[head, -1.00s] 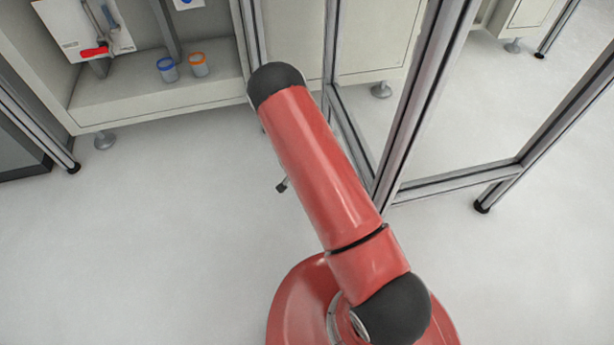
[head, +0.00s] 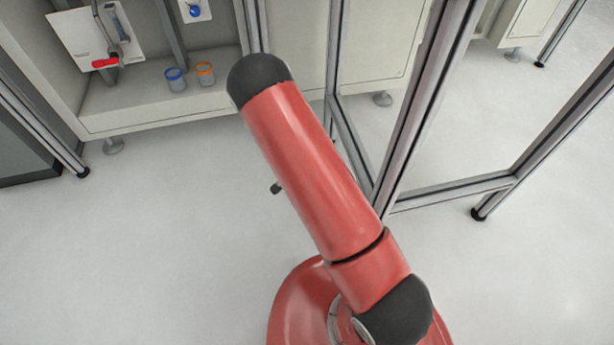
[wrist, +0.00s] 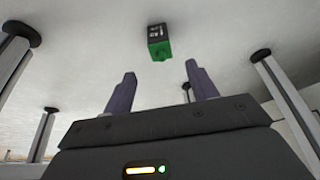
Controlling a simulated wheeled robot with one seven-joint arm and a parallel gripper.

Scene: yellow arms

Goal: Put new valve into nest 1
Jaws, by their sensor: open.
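My gripper (wrist: 161,84) is open in the wrist view, with nothing between its two dark fingers. It is not visible in the head view, where my red arm reaches towards the cabinet. A small green and black block (wrist: 158,42) shows beyond the fingertips in the wrist view, apart from them; I cannot tell whether it is the new valve. In the head view, a white panel (head: 77,37) with a red-handled fitting (head: 105,63) stands in the cabinet. Nest 1 cannot be made out for certain.
A blue-rimmed cup (head: 176,80) and an orange-rimmed cup (head: 205,74) stand on the cabinet shelf (head: 130,98). A small plate with a blue knob (head: 195,11) is above them. An aluminium frame (head: 415,110) stands right of my arm. The floor (head: 160,240) at left is clear.

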